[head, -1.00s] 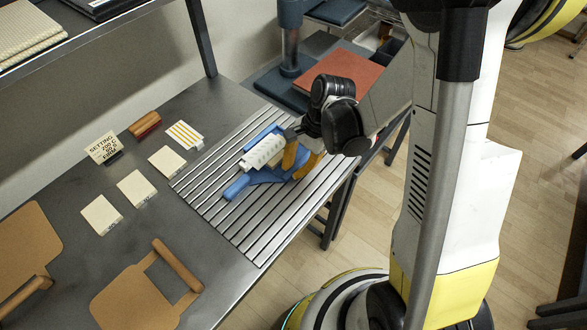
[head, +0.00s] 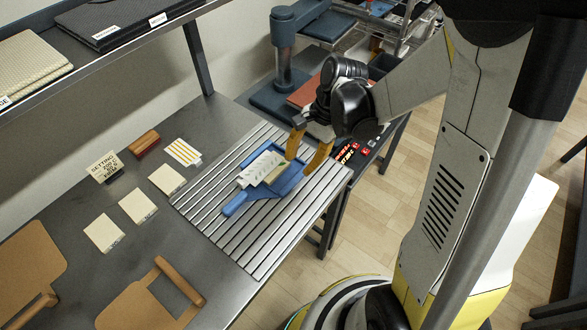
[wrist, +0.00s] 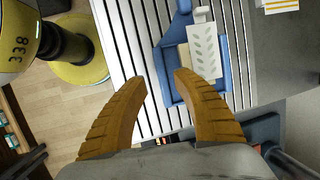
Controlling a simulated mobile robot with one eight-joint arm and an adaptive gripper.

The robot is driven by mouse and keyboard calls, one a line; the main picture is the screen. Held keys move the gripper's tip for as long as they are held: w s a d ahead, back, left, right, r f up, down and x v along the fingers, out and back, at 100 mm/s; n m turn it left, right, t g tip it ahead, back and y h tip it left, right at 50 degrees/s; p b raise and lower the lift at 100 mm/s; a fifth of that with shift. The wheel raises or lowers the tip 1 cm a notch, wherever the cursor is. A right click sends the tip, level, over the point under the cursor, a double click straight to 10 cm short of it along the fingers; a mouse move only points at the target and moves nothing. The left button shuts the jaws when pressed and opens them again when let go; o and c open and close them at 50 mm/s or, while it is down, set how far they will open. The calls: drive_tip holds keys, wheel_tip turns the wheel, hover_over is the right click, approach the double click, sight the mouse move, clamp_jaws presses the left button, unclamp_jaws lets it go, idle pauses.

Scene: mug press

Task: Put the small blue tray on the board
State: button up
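The small blue tray (head: 236,202) lies flat on the slatted metal rack, its handle toward the front left. On it are a white piece with a green leaf pattern (wrist: 203,50) and a beige piece (head: 272,174) partly beneath it. My gripper (head: 300,163) is open and empty at the tray's right end. In the wrist view the two yellow fingers (wrist: 160,78) stand wide apart, with the blue tray (wrist: 225,75) beyond them. Brown boards with wooden handles (head: 142,305) lie at the front left; I cannot tell which board is meant.
The slatted rack (head: 225,235) reaches the table's right edge. Several pale square tiles (head: 138,206), a striped tile (head: 183,152), a sign (head: 105,167) and a wooden block (head: 144,143) lie left of it. A blue press (head: 284,60) stands behind. A shelf overhangs the back left.

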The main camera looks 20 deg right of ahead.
drive_tip(key=s+d+r+n+t+h, duration=0.1)
drive_tip(key=s+r+n+t+h, duration=0.1)
drive_tip(key=r, duration=0.6)
drive_tip(key=s+d+r+n+t+h, duration=0.1)
drive_tip(key=s+r+n+t+h, duration=0.1)
drive_tip(key=s+r+n+t, duration=0.3)
drive_tip(key=shift+s+r+n, duration=0.9)
drive_tip(key=shift+r+n, duration=0.7)
drive_tip(key=shift+n, duration=0.6)
